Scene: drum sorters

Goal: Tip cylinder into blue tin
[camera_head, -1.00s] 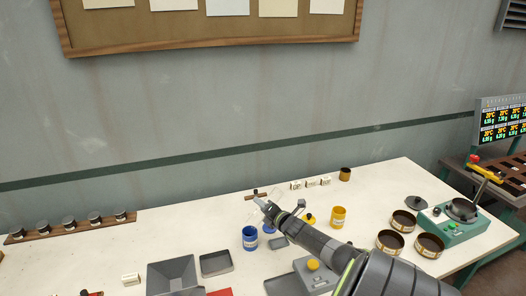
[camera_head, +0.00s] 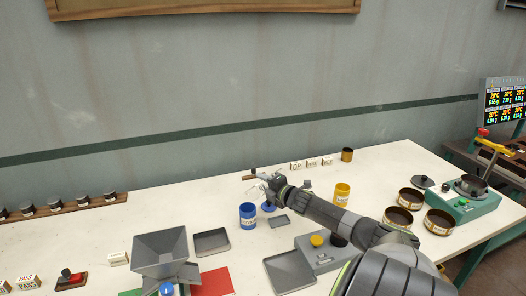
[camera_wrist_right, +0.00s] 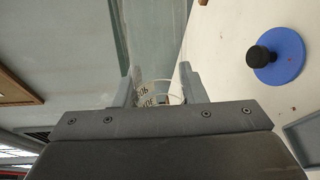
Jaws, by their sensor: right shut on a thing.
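My right gripper (camera_head: 262,186) is shut on a clear glass cylinder, whose outline is faint in the head view. In the right wrist view the cylinder (camera_wrist_right: 160,92) shows between the fingertips, with dark printed marks on its wall. Its contents cannot be made out. The blue tin (camera_head: 248,218) stands upright and open on the white table, below and slightly left of the gripper in the picture. A blue lid with a black knob (camera_head: 268,207) lies beside the tin; it also shows in the right wrist view (camera_wrist_right: 285,58). My left gripper is out of view.
A small grey tray (camera_head: 279,221) lies right of the blue tin. A yellow tin (camera_head: 342,195) stands beyond my right forearm. A grey hopper (camera_head: 160,248) and a dark tray (camera_head: 212,242) stand to the left. Several brown sieves (camera_head: 411,199) are at the right.

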